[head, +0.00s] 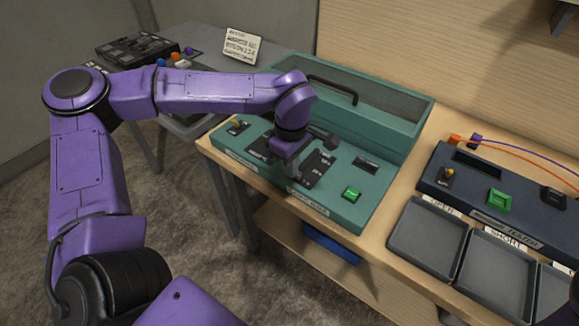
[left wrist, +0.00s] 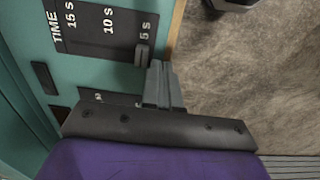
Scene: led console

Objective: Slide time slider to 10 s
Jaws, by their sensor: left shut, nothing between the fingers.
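The teal console (head: 375,170) stands on the wooden table. Its dark time panel (left wrist: 88,28) carries the marks 15 s, 10 s and 5 s in the left wrist view; part of it also shows in the head view (head: 319,168). The small grey slider knob (left wrist: 142,55) sits at the 5 s end of the panel. My left gripper (left wrist: 158,68) is shut and empty, its fingertips right beside the knob. I cannot tell whether they touch it. In the head view the left gripper (head: 291,172) is low over the console, hiding part of it. My right gripper is not in view.
A green button (head: 352,194) is right of the time panel. The console's raised teal box with a black handle (head: 333,88) stands behind. A dark blue tester (head: 490,190) and grey trays (head: 427,238) are at right. The console's front edge is close to the gripper.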

